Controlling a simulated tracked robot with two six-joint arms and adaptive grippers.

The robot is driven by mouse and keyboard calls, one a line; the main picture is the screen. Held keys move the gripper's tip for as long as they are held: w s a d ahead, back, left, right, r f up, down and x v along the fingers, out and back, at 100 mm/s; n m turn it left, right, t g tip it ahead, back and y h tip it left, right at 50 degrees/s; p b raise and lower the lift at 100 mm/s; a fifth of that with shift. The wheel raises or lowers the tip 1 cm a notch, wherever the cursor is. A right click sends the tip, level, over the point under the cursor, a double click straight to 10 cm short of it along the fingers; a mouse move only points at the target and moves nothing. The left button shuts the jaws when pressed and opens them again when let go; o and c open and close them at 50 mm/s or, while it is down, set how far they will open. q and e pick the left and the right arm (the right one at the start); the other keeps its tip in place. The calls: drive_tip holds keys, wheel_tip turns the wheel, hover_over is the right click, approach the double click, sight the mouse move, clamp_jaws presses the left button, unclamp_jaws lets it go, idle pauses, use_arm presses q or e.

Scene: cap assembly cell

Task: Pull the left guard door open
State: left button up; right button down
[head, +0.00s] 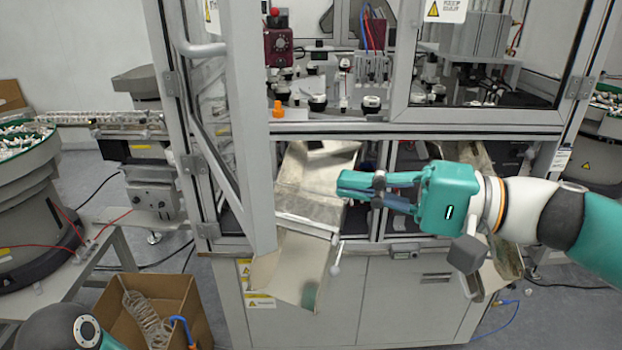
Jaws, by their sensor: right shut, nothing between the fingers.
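The left guard door (250,130) is a grey metal frame with a clear panel. It stands swung out from the cell toward me, seen nearly edge-on, with its hinges (172,84) on the left post. Its grey bar handle (197,48) is on the left face of the door. The left bay behind it is open to view. My right gripper (342,186) is teal, shut and empty. It points left in front of the cell, to the right of the door's free edge and apart from it. My left gripper is out of view; part of my left arm shows at bottom left.
The right guard door (480,116) is closed. Pale chutes (310,185) slope out below the bays, near my right gripper. A cardboard box (175,300) with clear tubing sits on the floor at left. A bowl feeder (35,190) stands at far left.

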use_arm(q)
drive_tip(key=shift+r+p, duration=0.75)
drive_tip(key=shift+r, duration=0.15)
use_arm(e)
drive_tip(key=a, duration=0.7)
drive_tip(key=shift+s, duration=0.3)
drive_tip(key=shift+a, duration=0.1)
